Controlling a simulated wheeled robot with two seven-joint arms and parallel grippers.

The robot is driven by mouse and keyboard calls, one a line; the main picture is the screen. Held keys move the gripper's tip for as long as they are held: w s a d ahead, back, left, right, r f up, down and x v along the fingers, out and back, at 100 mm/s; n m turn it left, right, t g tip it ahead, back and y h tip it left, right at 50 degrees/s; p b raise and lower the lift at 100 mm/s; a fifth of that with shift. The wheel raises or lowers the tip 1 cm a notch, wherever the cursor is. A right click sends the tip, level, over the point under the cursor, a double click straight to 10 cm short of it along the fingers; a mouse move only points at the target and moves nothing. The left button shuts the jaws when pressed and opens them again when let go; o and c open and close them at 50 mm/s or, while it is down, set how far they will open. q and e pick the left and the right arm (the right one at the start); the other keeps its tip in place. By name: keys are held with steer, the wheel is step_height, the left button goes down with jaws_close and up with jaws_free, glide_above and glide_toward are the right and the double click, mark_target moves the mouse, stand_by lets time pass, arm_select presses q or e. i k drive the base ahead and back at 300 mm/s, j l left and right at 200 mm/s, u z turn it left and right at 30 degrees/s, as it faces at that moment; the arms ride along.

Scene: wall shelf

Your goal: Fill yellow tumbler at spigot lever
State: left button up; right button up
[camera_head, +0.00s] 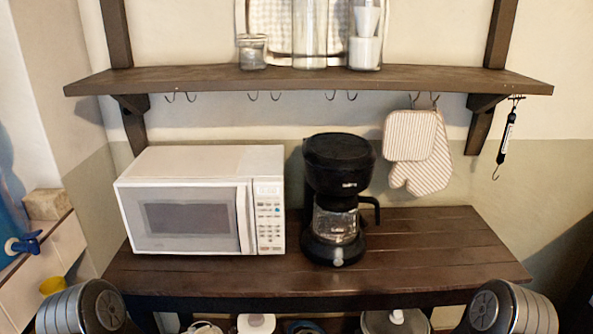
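A yellow tumbler (52,286) shows at the lower left, on or beside a pale ledge. Its lower part is hidden behind a rounded grey link of my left arm. A blue spigot with a lever (22,243) sticks out to the right from a blue container (9,220) at the left edge. The tumbler is lower than the spigot and to its right, apart from it. Neither gripper is in view; only grey links of my arms show at the bottom left and bottom right.
A dark wooden table (440,250) holds a white microwave (190,205) and a black coffee maker (340,165). A wall shelf (310,80) with hooks and jars is above. A tan block (48,204) sits on the left ledge. The table's right part is clear.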

mark_target(36, 232)
steer(key=u, duration=1.1)
